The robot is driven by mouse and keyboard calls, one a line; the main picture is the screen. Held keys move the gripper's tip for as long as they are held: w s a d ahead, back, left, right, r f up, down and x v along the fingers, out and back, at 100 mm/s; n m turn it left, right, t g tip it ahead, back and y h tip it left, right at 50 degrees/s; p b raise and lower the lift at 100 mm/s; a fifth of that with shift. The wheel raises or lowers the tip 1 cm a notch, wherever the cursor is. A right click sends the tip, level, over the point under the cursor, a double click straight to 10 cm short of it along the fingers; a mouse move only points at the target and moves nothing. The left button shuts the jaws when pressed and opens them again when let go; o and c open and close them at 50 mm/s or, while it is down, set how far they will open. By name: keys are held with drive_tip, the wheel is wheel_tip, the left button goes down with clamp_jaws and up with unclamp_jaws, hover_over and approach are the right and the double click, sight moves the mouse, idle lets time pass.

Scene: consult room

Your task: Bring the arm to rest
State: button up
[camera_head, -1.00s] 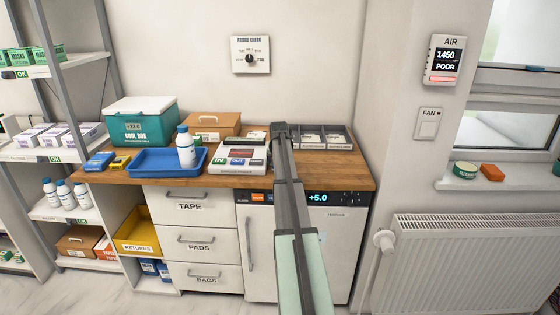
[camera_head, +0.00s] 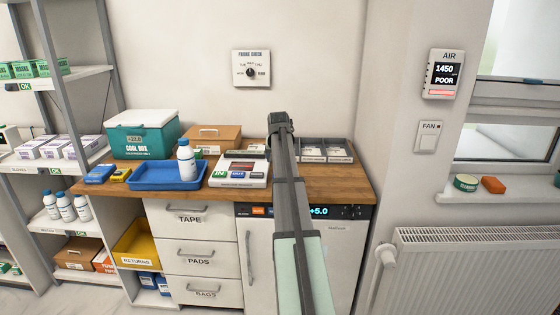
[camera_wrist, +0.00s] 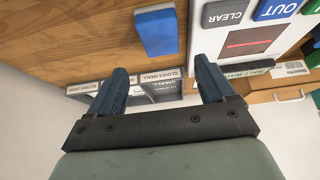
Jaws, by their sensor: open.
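My arm (camera_head: 288,205) rises from the bottom of the head view, in front of the white fridge-like unit, toward the back of the wooden counter. My gripper (camera_wrist: 160,80) shows in the wrist view with its two blue fingers spread apart and nothing between them. In the head view its end is near the top of the arm, above the counter beside the button panel (camera_head: 240,172); its fingers are hard to make out there. In the wrist view, the panel's CLEAR button (camera_wrist: 229,12) and a blue block-like item (camera_wrist: 156,32) lie beyond the fingers.
The wooden counter (camera_head: 345,182) holds a blue tray (camera_head: 155,182) with a white bottle (camera_head: 186,160), a teal cool box (camera_head: 142,137), a brown box (camera_head: 214,136) and grey compartment bins (camera_head: 338,150). A radiator (camera_head: 470,262) stands right, shelves (camera_head: 85,76) left.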

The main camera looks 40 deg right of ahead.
drive_tip(key=shift+a, duration=0.1)
idle(0.5)
